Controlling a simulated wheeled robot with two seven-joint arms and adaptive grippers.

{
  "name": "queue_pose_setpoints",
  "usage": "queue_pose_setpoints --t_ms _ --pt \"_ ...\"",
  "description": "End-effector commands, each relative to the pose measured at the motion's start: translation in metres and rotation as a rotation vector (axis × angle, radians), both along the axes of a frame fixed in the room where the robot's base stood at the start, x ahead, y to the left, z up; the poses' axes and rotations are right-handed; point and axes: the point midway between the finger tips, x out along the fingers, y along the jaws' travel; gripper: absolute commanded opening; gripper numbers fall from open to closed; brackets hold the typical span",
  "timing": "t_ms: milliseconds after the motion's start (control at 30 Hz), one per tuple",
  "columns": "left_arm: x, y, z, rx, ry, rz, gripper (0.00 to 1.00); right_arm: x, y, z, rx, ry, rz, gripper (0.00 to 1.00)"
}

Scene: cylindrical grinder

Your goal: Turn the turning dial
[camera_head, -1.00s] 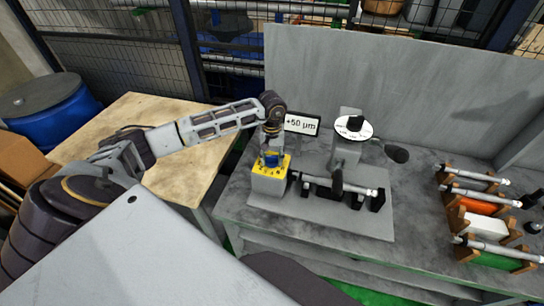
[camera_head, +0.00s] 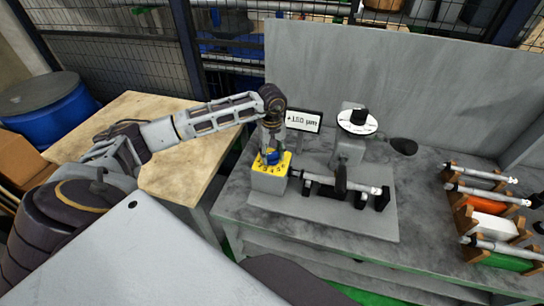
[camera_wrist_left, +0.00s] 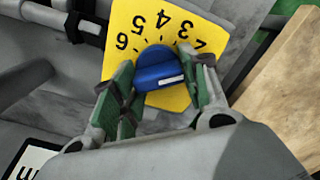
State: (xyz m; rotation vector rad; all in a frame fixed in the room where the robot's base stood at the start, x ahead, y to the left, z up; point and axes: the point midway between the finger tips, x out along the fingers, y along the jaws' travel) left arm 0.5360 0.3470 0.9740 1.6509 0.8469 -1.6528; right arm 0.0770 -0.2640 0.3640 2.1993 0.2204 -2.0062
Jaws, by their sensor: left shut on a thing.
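The turning dial is a blue knob (camera_head: 271,158) on a yellow plate (camera_head: 283,170) with black numbers, on top of a grey box. My right gripper is not in view.
A small display (camera_head: 303,121) behind the dial reads about +150 µm. Right of the dial box a shaft (camera_head: 325,181) lies across the grinder, with a white disc (camera_head: 357,122) behind. A rack of shafts (camera_head: 485,191) stands at the right. A wooden table (camera_head: 180,180) is at left.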

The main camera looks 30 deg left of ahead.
Motion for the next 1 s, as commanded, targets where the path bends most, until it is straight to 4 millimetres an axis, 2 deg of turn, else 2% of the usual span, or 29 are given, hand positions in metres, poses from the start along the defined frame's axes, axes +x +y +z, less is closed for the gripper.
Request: queue_pose_setpoints --t_ms 333,800,833,967,1000 --pt "-0.0002 0.001 0.0 0.001 -0.002 0.124 0.2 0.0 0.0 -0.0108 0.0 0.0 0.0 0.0" --pt "-0.0002 0.0011 0.001 0.001 -0.002 0.14 0.2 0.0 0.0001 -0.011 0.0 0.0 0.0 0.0" --pt "-0.0002 0.0011 0.001 0.001 -0.002 0.14 0.47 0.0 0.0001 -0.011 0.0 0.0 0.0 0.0" --pt "-0.0002 0.001 0.0008 0.001 -0.002 0.14 0.64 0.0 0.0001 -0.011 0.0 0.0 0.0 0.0" --pt "-0.0003 0.001 0.0007 0.001 -0.002 0.14 0.64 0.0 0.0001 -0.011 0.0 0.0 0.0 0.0"
